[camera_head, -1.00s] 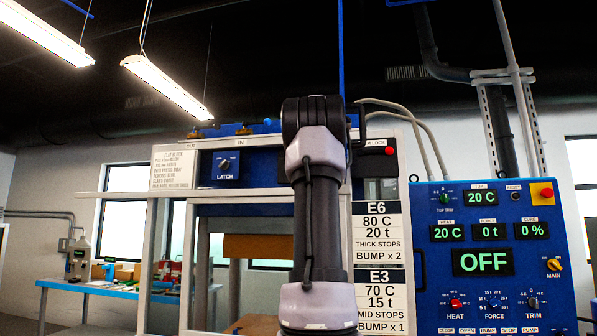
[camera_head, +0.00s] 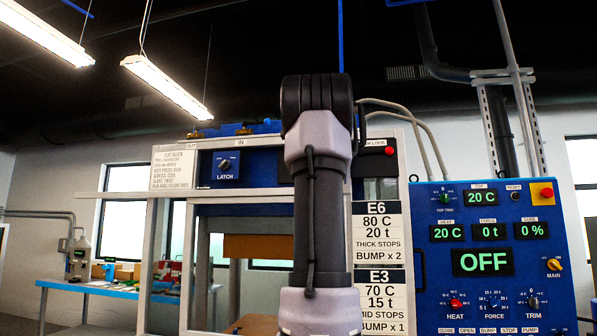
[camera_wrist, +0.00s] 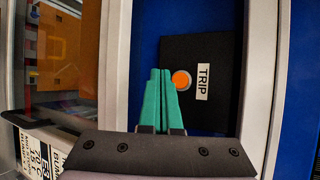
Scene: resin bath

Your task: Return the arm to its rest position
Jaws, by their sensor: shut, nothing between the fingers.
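My gripper (camera_wrist: 158,98) shows in the wrist view with its two teal fingers closed together and nothing between them. It is in front of a black panel (camera_wrist: 205,108) labelled TRIP, which carries an orange round button (camera_wrist: 181,80). The fingertips appear just left of the button in the picture; whether they touch anything I cannot tell. In the head view my arm (camera_head: 318,190) stands upright in front of the press frame, and my gripper is not visible there.
The press frame (camera_head: 178,232) stands close ahead, with a LATCH knob panel (camera_head: 225,168) and setting labels (camera_head: 377,235). A blue workbench (camera_head: 90,290) is at far left.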

